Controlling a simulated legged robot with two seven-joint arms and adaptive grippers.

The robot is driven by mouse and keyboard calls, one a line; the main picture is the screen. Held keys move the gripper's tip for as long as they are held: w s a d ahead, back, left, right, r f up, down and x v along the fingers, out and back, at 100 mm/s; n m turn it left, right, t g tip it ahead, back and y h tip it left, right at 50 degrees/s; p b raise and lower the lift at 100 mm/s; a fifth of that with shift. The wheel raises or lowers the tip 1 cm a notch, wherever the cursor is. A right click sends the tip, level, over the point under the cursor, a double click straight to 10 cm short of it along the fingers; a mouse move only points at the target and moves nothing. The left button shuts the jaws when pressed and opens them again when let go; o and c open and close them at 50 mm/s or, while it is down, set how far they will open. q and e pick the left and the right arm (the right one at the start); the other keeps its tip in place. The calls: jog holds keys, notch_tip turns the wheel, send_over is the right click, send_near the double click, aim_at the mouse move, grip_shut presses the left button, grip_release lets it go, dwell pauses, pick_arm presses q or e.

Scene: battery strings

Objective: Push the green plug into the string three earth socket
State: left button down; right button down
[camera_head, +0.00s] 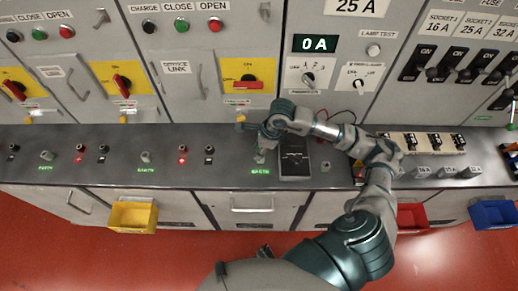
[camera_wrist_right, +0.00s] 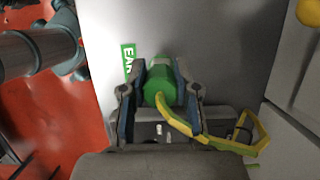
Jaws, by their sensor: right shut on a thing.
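My right gripper (camera_head: 265,148) is over the third console's bench top, just behind the green EARTH label (camera_head: 260,172). In the right wrist view its two fingers (camera_wrist_right: 160,92) are shut on the sides of the green plug (camera_wrist_right: 162,84). A yellow-green cable (camera_wrist_right: 215,140) runs from the plug towards the lower right. The plug's far end meets or nearly meets the grey bench top, with the EARTH label (camera_wrist_right: 128,62) close on its left. The earth socket is hidden by the plug and gripper, so I cannot tell how deep the plug sits. My left gripper is not visible.
A black handheld meter (camera_head: 295,155) lies on the bench right beside the gripper, with thin leads behind it. The yellow isolator panel (camera_head: 234,68) rises behind. Yellow (camera_head: 132,217), red (camera_head: 411,217) and blue (camera_head: 493,214) bins hang along the front.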

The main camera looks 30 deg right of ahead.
jog(key=shift+f, duration=0.15)
jog(key=c, duration=0.8)
grip_release()
jog(key=shift+a, duration=0.1)
jog(key=v, duration=1.2)
jog(key=shift+w, duration=0.15)
